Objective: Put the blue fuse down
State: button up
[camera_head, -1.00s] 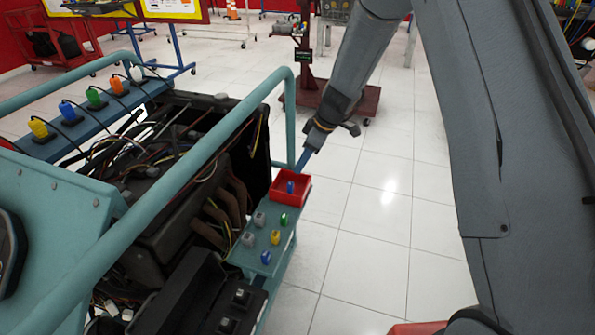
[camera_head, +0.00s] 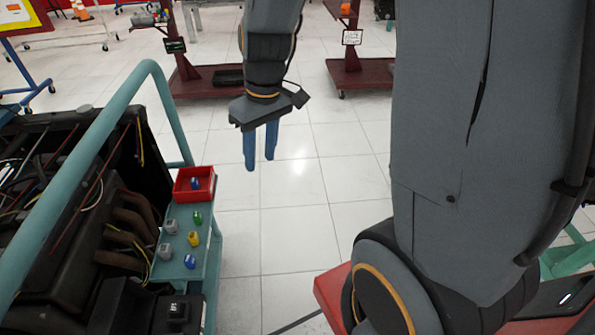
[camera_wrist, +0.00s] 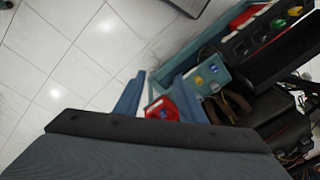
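A blue fuse (camera_head: 196,184) sits in the small red tray (camera_head: 178,190) at the far end of the teal side shelf (camera_head: 208,225) in the head view. The red tray also shows in the wrist view (camera_wrist: 153,107), partly hidden by my gripper. A second blue fuse (camera_head: 189,261) stands on the shelf's near end. My gripper (camera_head: 260,167) hangs over open floor to the right of the tray and apart from it. Its two blue fingers are spread, with nothing visible between them.
A green fuse (camera_head: 197,217), a yellow fuse (camera_head: 194,239) and two grey fuses (camera_head: 171,226) (camera_head: 165,251) stand on the shelf. A teal rail (camera_head: 110,120) runs along the engine stand beside it. The tiled floor (camera_head: 300,220) to the right is clear.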

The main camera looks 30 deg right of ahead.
jog(key=s+d+r+m+h, duration=0.1)
jog(key=s+d+m, duration=0.3)
jog(key=s, duration=0.6)
jog(key=shift+s+d+r+m, duration=0.2)
jog(key=shift+s+m, duration=0.05)
jog(key=shift+m, duration=0.05)
jog(key=shift+a+r+p, duration=0.3)
jog(key=shift+a+p, duration=0.1)
jog(key=shift+a, duration=0.1)
